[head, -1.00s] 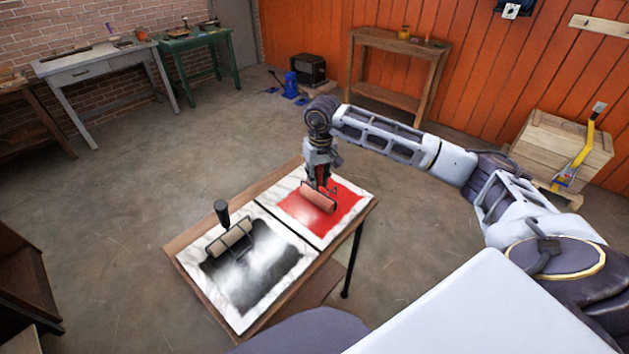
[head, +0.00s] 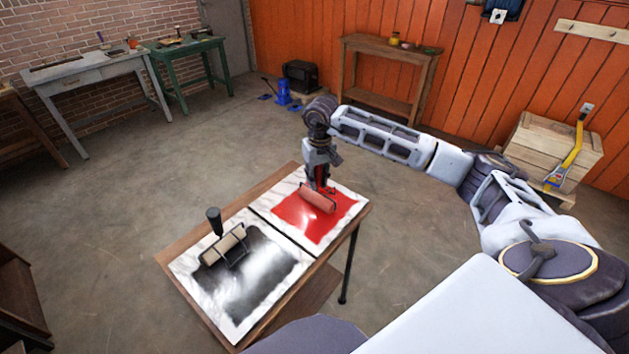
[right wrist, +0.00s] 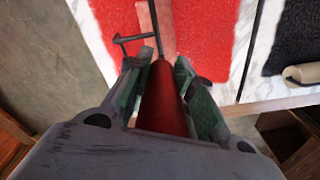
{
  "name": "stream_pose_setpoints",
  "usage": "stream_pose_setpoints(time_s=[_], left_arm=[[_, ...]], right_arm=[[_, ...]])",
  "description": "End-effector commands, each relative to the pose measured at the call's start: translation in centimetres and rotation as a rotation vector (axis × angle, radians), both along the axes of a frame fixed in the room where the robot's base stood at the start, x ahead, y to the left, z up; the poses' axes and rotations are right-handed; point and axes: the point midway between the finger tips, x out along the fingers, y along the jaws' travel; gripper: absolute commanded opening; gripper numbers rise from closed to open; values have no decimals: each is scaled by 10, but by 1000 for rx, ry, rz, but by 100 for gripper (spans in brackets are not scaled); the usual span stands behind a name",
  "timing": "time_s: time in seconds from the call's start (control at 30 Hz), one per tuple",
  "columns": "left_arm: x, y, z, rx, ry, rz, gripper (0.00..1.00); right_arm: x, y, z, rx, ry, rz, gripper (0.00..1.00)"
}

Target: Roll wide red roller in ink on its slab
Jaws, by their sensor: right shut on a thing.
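The wide red roller (head: 319,199) has a pinkish-red drum that appears to rest on the red ink, near the far edge of the patch. My right gripper (head: 318,181) is above it, shut on its upright red handle (right wrist: 163,98). In the right wrist view the handle lies between the two fingers, and the drum (right wrist: 155,25) shows beyond, partly hidden by its frame. The red ink (head: 322,226) covers the middle of a white marble slab (head: 352,196). My left gripper is not in view.
A second marble slab (head: 191,273) with black ink (head: 245,285) lies alongside on the same wooden table (head: 180,250). A pale roller (head: 222,245) with a black handle rests on it. Open floor surrounds the table; benches stand along the far walls.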

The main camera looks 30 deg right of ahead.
Motion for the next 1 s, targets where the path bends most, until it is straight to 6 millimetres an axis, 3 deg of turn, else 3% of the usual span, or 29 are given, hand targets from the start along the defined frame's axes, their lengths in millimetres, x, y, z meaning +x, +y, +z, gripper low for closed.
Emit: stream_pose_setpoints(time_s=[0.5, 1.0], left_arm=[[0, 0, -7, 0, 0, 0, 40], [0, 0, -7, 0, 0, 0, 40]], right_arm=[[8, -22, 2, 1, -3, -1, 2], [9, -25, 2, 1, -3, -1, 2]])
